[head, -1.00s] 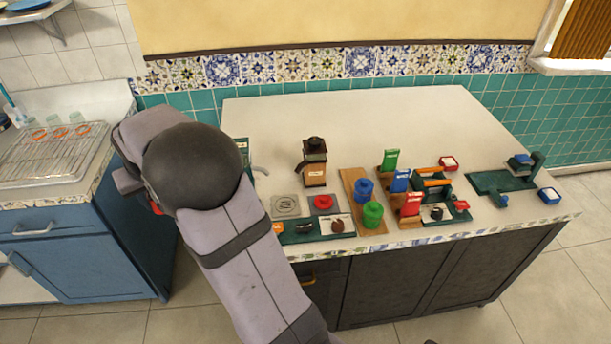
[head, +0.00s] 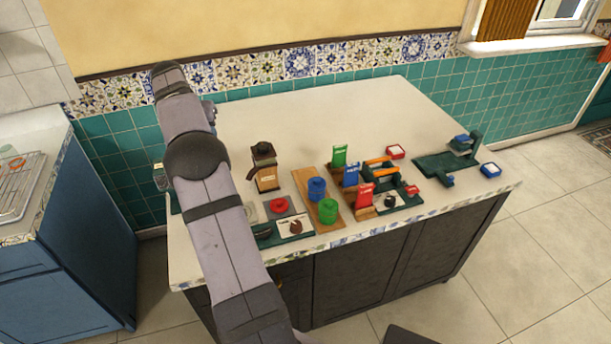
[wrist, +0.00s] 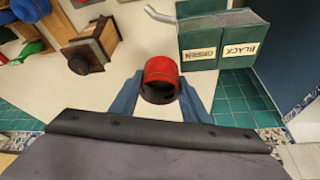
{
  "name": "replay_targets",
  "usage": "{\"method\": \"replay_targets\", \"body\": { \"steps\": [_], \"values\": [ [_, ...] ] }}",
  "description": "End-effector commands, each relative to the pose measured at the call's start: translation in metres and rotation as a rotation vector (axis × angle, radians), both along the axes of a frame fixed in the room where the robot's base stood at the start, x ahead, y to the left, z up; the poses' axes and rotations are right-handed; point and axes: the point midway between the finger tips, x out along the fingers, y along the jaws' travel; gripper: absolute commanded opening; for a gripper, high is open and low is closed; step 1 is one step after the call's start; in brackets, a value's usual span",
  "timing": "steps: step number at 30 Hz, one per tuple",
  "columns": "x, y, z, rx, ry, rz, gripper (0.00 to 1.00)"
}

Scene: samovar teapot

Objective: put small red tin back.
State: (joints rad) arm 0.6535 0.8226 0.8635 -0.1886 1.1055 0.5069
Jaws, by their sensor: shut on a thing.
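The small red tin (wrist: 162,72) is held between the two blue fingers of my gripper (wrist: 160,92) in the wrist view, its dark open-looking end towards the camera. My gripper is shut on it, above the pale counter. In the head view my arm hides the tin, and only a small blue part of the gripper shows beside the arm's far end. A wooden board (head: 300,180) on the counter bears a blue tin (head: 316,189) and a green tin (head: 328,210).
Two green boxes labelled GREEN (wrist: 199,52) and BLACK (wrist: 241,48) stand close to the held tin. A wooden grinder-like box (head: 265,168) stands left of the board. Red, blue and green packets (head: 339,155) stand to its right. The counter's back (head: 330,110) is clear.

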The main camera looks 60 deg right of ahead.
Motion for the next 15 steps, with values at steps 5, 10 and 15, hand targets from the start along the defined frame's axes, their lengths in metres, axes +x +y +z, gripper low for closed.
{"method": "replay_targets", "body": {
  "steps": [5, 10, 15],
  "values": [
    [-0.042, -0.064, -0.002, 0.001, 0.0, -0.168, 0.15],
    [-0.077, -0.106, -0.004, 0.0, 0.0, -0.29, 0.15],
    [-0.094, -0.123, -0.005, 0.0, 0.0, -0.344, 0.15]
  ]
}}
